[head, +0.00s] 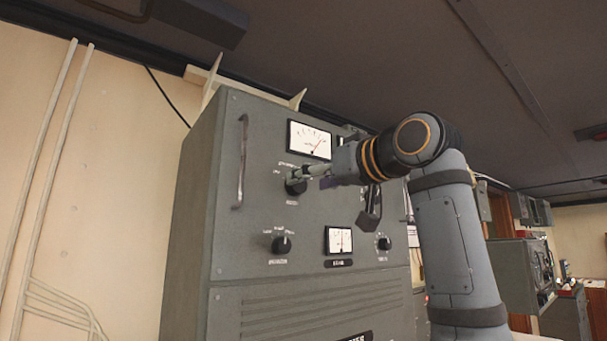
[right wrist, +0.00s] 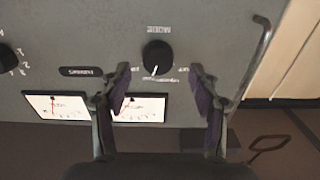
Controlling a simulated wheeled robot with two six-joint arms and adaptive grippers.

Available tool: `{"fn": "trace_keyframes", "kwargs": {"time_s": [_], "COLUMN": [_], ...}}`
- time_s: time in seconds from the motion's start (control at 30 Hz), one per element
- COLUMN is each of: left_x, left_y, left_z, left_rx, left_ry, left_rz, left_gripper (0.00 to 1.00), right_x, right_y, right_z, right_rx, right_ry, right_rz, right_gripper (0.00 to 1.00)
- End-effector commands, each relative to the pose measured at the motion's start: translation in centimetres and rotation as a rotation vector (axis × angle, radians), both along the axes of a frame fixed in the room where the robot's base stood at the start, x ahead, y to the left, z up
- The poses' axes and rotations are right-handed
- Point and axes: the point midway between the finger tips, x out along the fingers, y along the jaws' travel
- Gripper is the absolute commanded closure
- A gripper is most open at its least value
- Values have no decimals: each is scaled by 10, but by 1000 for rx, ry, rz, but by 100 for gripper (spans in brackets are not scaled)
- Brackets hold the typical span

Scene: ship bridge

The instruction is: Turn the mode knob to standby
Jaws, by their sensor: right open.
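The mode knob (head: 296,187) is a round black knob on the upper front of a grey cabinet (head: 200,190), below the larger meter. In the right wrist view, upside down, the knob (right wrist: 157,57) sits under the word MODE; its white mark points down and slightly left in that picture. The small position labels beside it are too blurred to read. My right gripper (head: 318,172) is in front of the knob. In the right wrist view its two fingers (right wrist: 160,75) are apart, one to each side of the knob, with nothing held. My left gripper is out of view.
A metal handle (head: 241,160) runs up the cabinet front left of the knob. A larger meter (head: 309,139) is above. A second knob (head: 282,244), a small meter (head: 339,240) and another knob (head: 383,243) are lower. Free air lies left of the cabinet.

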Motion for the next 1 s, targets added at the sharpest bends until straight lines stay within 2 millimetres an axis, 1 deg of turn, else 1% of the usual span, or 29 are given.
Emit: {"fn": "trace_keyframes", "kwargs": {"time_s": [0.03, 0.1, 0.2, 0.3, 0.53, 0.93, 1.0], "left_x": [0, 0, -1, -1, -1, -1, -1], "left_y": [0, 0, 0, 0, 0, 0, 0], "left_z": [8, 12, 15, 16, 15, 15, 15], "left_rx": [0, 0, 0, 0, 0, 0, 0], "left_ry": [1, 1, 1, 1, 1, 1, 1], "left_rz": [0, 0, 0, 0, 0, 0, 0], "left_gripper": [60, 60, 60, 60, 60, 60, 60], "right_x": [8, 16, 24, 28, 28, 28, 28], "right_y": [6, 12, 17, 19, 20, 19, 19], "right_z": [4, 3, 2, 0, 0, 0, 0], "right_rx": [0, 0, 1, 0, 0, 1, 0], "right_ry": [2, 2, 1, -1, -1, -1, -1], "right_rz": [0, 0, -1, -2, -2, -2, -2], "right_gripper": [38, 38, 38, 38, 38, 92, 92]}}
